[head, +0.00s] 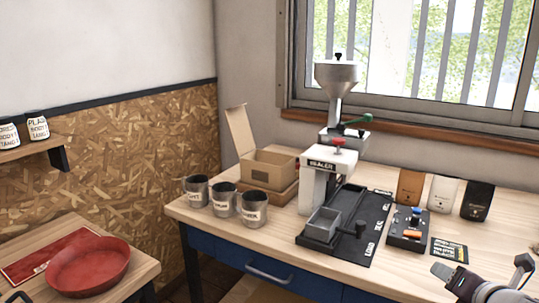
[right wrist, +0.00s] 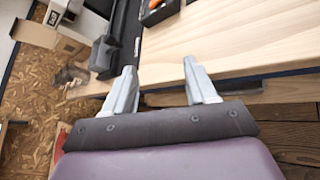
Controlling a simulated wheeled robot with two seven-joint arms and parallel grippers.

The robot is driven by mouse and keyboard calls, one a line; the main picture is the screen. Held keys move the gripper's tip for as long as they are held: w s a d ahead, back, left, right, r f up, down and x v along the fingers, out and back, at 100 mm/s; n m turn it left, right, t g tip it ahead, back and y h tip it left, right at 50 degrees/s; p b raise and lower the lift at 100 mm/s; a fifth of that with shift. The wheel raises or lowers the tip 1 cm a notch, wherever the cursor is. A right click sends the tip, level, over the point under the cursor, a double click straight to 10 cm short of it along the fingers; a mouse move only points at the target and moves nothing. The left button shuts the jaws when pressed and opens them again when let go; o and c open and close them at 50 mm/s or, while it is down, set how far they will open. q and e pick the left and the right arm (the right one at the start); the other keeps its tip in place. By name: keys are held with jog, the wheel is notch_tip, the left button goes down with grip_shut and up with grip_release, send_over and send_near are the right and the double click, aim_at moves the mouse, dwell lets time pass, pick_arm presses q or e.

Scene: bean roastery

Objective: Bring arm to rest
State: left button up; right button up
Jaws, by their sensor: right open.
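My right gripper (head: 484,270) is at the lower right of the head view, near the front edge of the wooden workbench (head: 400,262). Its two fingers stand apart. In the right wrist view the gripper (right wrist: 160,68) is open, with nothing between the fingers, and the bench edge lies beyond them. My left gripper does not show clearly in either view. A small dark shape at the bottom left corner of the head view is too cut off to identify.
On the bench are a sealer (head: 328,172) with a black base tray (head: 372,225), a control box (head: 409,232), several bags (head: 443,194), three metal cups (head: 224,199) and an open cardboard box (head: 268,168). A red pan (head: 90,268) sits on the left table (head: 140,268).

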jog(key=s+d+f+m+g+h, duration=0.1)
jog(key=s+f+m+g+h, duration=0.2)
jog(key=m, duration=0.7)
jog(key=s+f+m+g+h, duration=0.1)
jog(key=s+f+m+g, duration=0.3)
jog(key=m, duration=0.6)
jog(key=s+a+f+m+g+y, duration=0.2)
jog(key=s+a+f+m, duration=0.1)
jog(key=a, duration=0.4)
jog(key=s+a+f+m+g+y, duration=0.1)
jog(key=s+a+f+m, duration=0.25)
jog(key=a, duration=0.25)
jog(key=s+a+f+m+g+y, duration=0.2)
jog(key=a+f, duration=0.1)
jog(key=a, duration=0.4)
pick_arm(q)
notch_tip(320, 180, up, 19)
jog(key=p, duration=1.8)
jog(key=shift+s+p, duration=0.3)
pick_arm(e)
notch_tip(320, 180, up, 18)
jog(key=shift+a, duration=0.3)
jog(key=shift+r, duration=0.1)
